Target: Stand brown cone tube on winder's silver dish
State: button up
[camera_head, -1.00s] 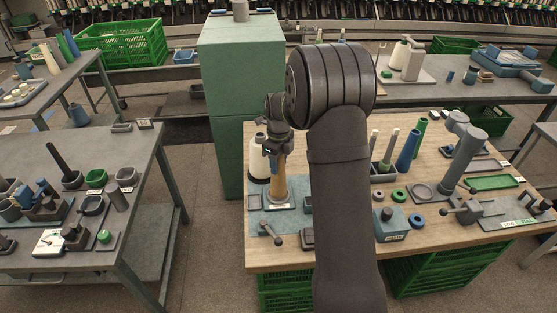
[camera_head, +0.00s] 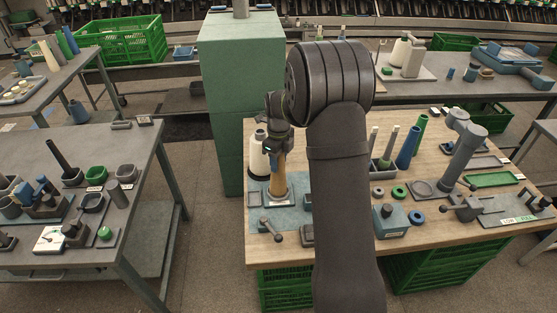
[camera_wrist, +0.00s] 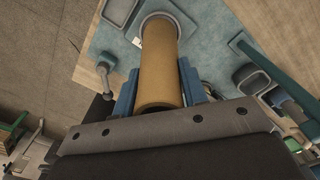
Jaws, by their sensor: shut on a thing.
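The brown cone tube (camera_head: 278,182) stands about upright in the head view, its lower end at the winder's silver dish (camera_head: 277,200). In the wrist view the tube (camera_wrist: 160,75) runs away from my gripper (camera_wrist: 158,92), and its far end lies inside the round silver rim of the dish (camera_wrist: 147,19). My gripper (camera_head: 279,155) is shut on the tube, with one blue finger on each side of it. I cannot tell whether the tube's end touches the dish.
A white cone on a dark base (camera_head: 259,158) stands close behind the tube. A lever with a dark knob (camera_head: 277,238) is in front. Blue, green and grey tubes (camera_head: 407,147) stand to the right past my arm. A green cabinet (camera_head: 240,90) rises behind the table.

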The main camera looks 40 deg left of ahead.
jog(key=shift+f, duration=0.15)
jog(key=shift+f, duration=0.4)
jog(key=o, duration=1)
notch_tip(320, 180, up, 18)
jog(key=shift+f, duration=0.25)
jog(key=shift+f, duration=0.1)
notch_tip(320, 180, down, 17)
jog(key=shift+f, duration=0.1)
dwell(0.7)
